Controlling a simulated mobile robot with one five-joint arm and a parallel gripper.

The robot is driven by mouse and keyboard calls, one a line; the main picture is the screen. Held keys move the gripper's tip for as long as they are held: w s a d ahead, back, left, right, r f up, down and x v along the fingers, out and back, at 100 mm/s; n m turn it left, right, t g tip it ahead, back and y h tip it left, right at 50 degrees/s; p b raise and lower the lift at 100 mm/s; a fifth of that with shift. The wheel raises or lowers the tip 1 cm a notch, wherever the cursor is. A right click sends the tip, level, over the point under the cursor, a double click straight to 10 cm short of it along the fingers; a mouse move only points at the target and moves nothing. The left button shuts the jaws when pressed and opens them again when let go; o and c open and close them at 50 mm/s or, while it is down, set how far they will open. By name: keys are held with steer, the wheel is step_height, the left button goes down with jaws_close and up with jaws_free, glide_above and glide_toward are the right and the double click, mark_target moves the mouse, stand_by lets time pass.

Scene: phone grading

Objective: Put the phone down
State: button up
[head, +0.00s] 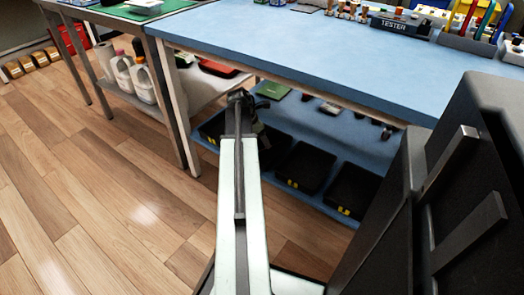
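No phone can be made out for certain in the head view. My arm reaches forward from the bottom of the picture, and its dark end, with my gripper (243,101), is in front of the blue workbench (290,42), below its top edge. The fingers are too small and dark to tell open from shut, or whether they hold anything.
The benchtop's middle is clear; a tester box (400,25) and a tool holder (470,38) stand at its back right. Below, a blue shelf (330,120) holds several black trays. White jugs (145,80) stand on a shelf at left. Wood floor (110,200) is open at left.

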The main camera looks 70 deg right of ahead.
mark_target(260, 143)
step_height(260, 143, down, 4)
steer(key=b, duration=0.4)
steer(key=shift+r+p, duration=0.3)
steer(key=shift+f, duration=0.2)
steer(key=o, duration=1.6)
steer(key=shift+c, duration=0.2)
steer(key=shift+r, duration=0.15)
steer(key=shift+r+p, duration=0.3)
steer(key=shift+r, duration=0.05)
steer(key=p+v, duration=1)
steer(key=v, duration=0.1)
steer(key=shift+a+r, duration=0.15)
steer(key=shift+a, duration=0.1)
